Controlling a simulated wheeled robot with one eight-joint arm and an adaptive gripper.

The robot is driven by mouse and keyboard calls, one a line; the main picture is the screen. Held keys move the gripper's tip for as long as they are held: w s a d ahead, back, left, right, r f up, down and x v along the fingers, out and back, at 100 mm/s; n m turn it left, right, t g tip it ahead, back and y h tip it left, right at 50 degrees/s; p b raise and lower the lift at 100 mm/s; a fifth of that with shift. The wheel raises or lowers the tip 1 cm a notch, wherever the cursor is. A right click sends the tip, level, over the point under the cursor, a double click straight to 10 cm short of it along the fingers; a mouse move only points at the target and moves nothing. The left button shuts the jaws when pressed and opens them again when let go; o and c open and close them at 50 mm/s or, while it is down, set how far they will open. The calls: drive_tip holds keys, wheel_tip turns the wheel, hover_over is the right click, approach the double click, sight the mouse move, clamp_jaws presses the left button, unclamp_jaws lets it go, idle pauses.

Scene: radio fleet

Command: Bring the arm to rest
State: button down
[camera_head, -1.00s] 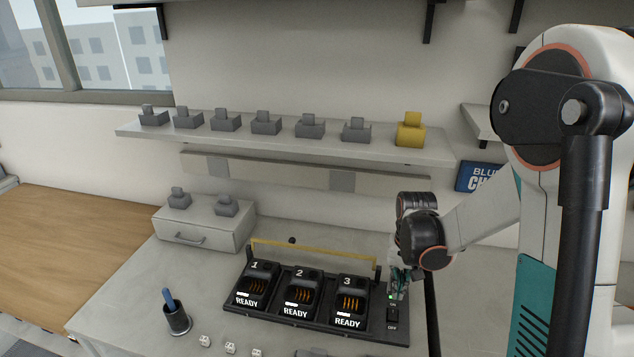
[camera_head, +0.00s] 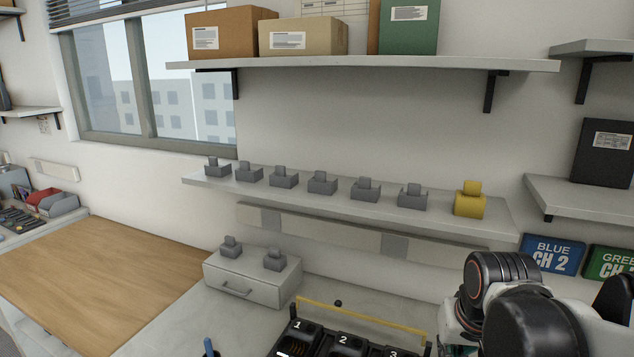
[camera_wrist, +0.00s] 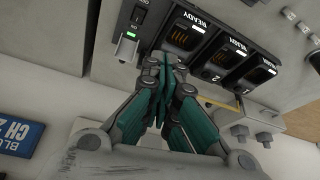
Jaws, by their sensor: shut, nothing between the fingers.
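My gripper (camera_wrist: 163,75) shows in the wrist view with its teal fingers closed together and nothing between them. It hangs over the counter near the switch end of the charger (camera_wrist: 215,55), apart from it as far as I can see. The charger has numbered bays with READY labels and an ON/OFF switch with a green light (camera_wrist: 131,35). In the head view only the top of the charger (camera_head: 340,340) shows at the bottom edge. My arm's wrist fills the lower right there and hides the fingers.
A shelf (camera_head: 490,225) holds several grey blocks and one yellow block (camera_head: 469,200). A grey drawer box (camera_head: 250,285) carries two grey blocks. A blue CH 2 sign (camera_head: 552,254) and a green sign (camera_head: 608,263) stand behind my arm. The wooden counter (camera_head: 100,270) at left is clear.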

drive_tip(key=s+a+r+n+t, duration=0.2)
drive_tip(key=s+a+r+t, duration=0.1)
drive_tip(key=s, duration=0.5)
drive_tip(key=shift+s+a+r, duration=0.2)
drive_tip(key=shift+a+r, duration=0.15)
drive_tip(key=shift+a, duration=0.05)
